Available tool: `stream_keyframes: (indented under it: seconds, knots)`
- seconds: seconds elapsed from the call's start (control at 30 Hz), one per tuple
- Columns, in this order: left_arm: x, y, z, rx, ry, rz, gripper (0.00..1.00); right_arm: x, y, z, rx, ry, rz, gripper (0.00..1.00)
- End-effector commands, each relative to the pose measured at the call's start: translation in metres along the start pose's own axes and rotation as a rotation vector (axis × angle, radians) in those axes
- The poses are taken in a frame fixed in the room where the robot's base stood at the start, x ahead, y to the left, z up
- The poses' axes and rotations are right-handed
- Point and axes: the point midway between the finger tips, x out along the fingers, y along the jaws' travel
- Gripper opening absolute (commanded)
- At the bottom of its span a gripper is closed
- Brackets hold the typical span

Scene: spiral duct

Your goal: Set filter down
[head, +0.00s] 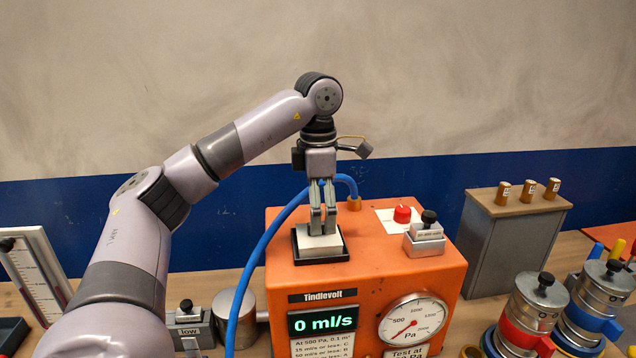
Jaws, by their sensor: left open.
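A pale square block, which looks like the filter (320,242), sits in a black square tray (337,257) on top of the orange test machine (383,256). My left gripper (323,232) points straight down over the block. Its two fingers are a little apart, with their tips at the block's upper part. I cannot tell whether the tips touch it. The fingers hide part of the block. My right gripper is out of view.
A blue hose (262,243) arches behind my left gripper into a brass fitting (353,203). A red button (402,213) and a small grey block with a black knob (426,237) stand to the right. A grey cabinet (511,248) and metal canisters (532,309) stand farther right.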

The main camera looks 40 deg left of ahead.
Motion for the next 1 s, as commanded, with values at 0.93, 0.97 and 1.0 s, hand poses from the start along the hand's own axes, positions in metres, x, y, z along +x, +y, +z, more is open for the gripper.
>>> stream_keyframes:
  seconds: [0.93,0.97,1.0]
  knots:
    - [-0.085,0.000,0.000,-0.001,0.002,-0.001,0.91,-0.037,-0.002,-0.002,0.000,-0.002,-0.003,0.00]
    - [-0.085,0.000,0.000,-0.001,0.002,-0.001,0.91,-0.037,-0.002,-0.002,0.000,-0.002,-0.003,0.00]
    - [-0.085,0.000,0.000,-0.001,0.002,-0.001,0.91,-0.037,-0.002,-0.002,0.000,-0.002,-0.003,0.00]
